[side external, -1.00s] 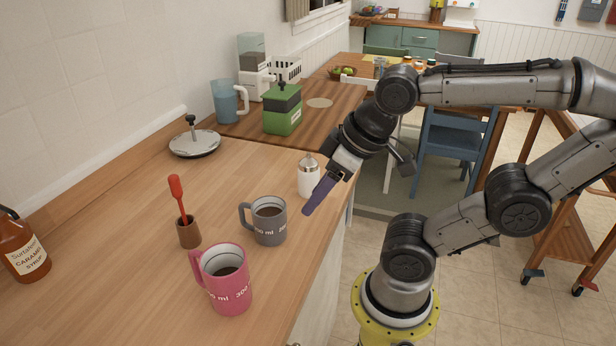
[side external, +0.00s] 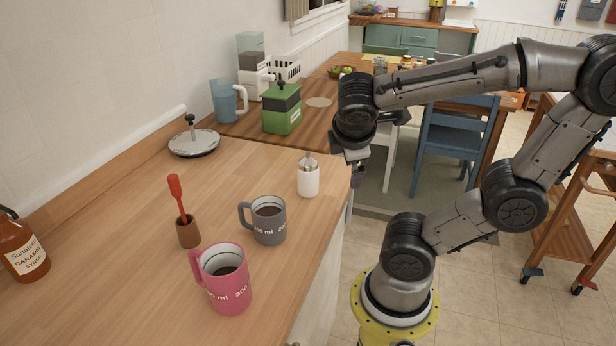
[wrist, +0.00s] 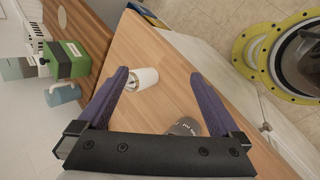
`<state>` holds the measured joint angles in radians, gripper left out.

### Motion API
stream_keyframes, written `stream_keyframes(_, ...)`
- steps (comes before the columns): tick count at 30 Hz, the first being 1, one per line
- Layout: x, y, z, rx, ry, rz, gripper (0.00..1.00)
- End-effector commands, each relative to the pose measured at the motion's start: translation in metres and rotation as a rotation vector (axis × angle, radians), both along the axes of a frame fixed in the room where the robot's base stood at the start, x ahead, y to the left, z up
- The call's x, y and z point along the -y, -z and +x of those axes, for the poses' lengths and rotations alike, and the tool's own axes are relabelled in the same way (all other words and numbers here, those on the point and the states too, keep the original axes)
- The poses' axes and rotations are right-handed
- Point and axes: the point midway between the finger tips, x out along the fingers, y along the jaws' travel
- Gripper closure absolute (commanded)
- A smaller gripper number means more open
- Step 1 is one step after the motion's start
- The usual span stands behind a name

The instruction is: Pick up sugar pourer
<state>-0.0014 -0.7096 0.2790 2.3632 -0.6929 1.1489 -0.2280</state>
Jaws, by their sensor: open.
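The sugar pourer (side external: 308,180) is a small white jar with a metal spout top. It stands upright near the right edge of the wooden counter, behind the grey mug. In the wrist view the sugar pourer (wrist: 142,78) lies ahead, close to the left finger and toward the space between the two purple fingers. My gripper (side external: 357,176) is just off the counter edge, to the right of the pourer in the side view. In the wrist view my gripper (wrist: 162,85) is open with nothing held. The fingers are mostly hidden in the side view.
A grey mug (side external: 268,222) and a pink mug (side external: 224,283) stand nearer the camera. A brown cup with a red-handled tool (side external: 188,232), a metal press (side external: 195,143) and a syrup bottle (side external: 24,250) are farther left. A green box (side external: 282,112) stands behind.

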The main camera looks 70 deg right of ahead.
Motion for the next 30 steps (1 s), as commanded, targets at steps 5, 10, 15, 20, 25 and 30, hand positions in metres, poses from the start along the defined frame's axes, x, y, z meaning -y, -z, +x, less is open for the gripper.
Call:
stream_keyframes(5,0.054,-0.016,0.014,-0.309,-0.144,-0.371,0.0)
stream_keyframes(10,0.083,-0.031,0.05,-0.587,-0.309,-0.711,0.0)
stream_keyframes(15,0.086,-0.023,0.098,-0.808,-0.499,-0.995,0.0)
stream_keyframes(20,0.081,0.006,0.12,-0.905,-0.625,-1.096,0.0)
stream_keyframes(25,0.08,0.03,0.118,-0.954,-0.662,-1.085,0.0)
stream_keyframes(30,0.08,0.055,0.118,-0.958,-0.666,-1.083,0.0)
